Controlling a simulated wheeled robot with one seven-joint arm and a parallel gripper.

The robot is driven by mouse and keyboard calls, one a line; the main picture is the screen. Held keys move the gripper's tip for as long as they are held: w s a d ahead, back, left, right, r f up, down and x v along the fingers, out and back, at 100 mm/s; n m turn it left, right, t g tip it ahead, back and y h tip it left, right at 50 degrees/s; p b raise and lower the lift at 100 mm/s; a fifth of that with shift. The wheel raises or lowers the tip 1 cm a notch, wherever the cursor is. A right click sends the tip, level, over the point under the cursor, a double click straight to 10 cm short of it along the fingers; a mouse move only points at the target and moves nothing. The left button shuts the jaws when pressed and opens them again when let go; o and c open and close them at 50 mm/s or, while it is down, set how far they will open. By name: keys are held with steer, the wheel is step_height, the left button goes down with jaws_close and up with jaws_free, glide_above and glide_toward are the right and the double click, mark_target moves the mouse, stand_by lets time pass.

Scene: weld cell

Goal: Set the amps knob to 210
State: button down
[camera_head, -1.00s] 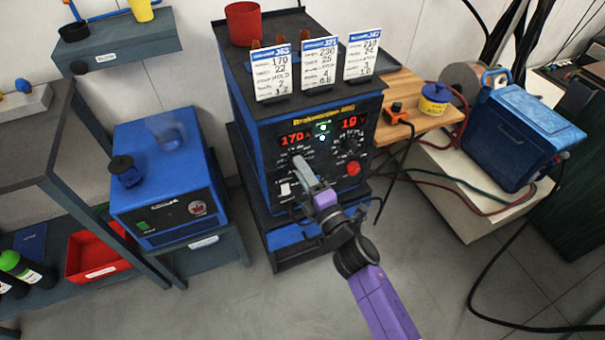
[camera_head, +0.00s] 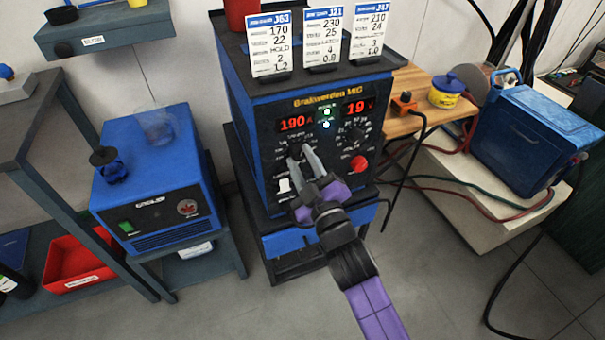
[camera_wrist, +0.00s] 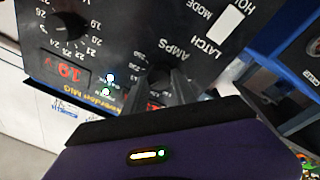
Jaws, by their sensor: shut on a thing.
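The welding machine (camera_head: 275,165) is a black-and-blue box with a front panel. Its left red display (camera_head: 294,123) reads 190 and its right red display (camera_head: 359,107) reads 19. My gripper (camera_head: 301,158) is shut on the amps knob (camera_wrist: 159,73), the left of the two dials, beside the AMPS label in the wrist view. The fingers hide part of the knob and its scale. The volts knob (camera_wrist: 70,27) is free, to the left in the wrist view.
A red button (camera_head: 359,163) and a white switch (camera_head: 284,185) sit on the panel near my gripper. A blue cooler unit (camera_head: 155,180) stands to the left. A wooden shelf (camera_head: 425,118) and a blue case (camera_head: 528,140) are to the right, with hoses and cables.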

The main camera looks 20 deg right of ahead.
steer(key=shift+f+m+h+b, duration=0.1)
steer(key=shift+m+h+b, duration=0.4)
steer(key=shift+m+b, duration=1.65)
steer(key=c, duration=1)
jaws_free()
steer(key=shift+s+a+f, duration=0.1)
steer(key=shift+s+f, duration=0.1)
steer(key=shift+s, duration=1.75)
steer(key=shift+s+a+f, duration=0.1)
steer(key=shift+s+f, duration=0.05)
steer(key=shift+s, duration=1.75)
